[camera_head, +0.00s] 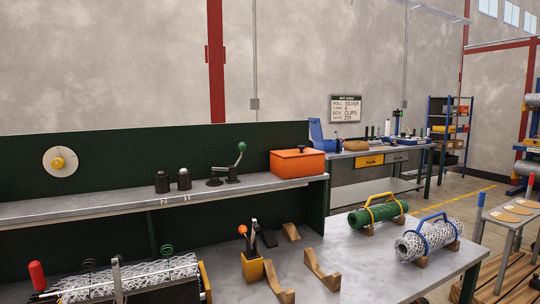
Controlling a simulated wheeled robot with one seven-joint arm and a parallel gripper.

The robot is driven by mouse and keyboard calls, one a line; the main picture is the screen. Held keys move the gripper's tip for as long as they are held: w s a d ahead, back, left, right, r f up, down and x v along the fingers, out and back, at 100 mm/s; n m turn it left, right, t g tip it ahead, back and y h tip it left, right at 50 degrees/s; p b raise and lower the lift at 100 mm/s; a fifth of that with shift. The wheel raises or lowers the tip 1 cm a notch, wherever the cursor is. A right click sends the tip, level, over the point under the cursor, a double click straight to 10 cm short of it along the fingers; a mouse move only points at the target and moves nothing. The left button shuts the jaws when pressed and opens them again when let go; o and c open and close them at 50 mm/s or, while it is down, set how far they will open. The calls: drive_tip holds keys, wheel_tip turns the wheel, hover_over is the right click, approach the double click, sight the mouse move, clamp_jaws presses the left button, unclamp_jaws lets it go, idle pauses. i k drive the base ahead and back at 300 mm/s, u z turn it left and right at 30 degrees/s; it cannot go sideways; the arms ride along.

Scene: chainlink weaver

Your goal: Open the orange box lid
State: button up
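An orange box (298,164) stands at the right end of the grey shelf, against the dark green back panel. Its orange lid (298,153) lies flat on top and looks closed. A small dark knob (301,149) sits on top of the lid. My gripper does not show in this view.
A lever tool with a green knob (242,146) and two dark cylinders stand left of the box on the shelf (100,206). On the bench below are a yellow tool holder (253,268), wooden cradles, and green (378,213) and silver (428,240) mesh rolls with handles.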

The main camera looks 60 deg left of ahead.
sight(302, 151)
drive_tip(key=u, duration=0.5)
drive_tip(key=i, duration=2.3)
drive_tip(key=u, duration=0.9)
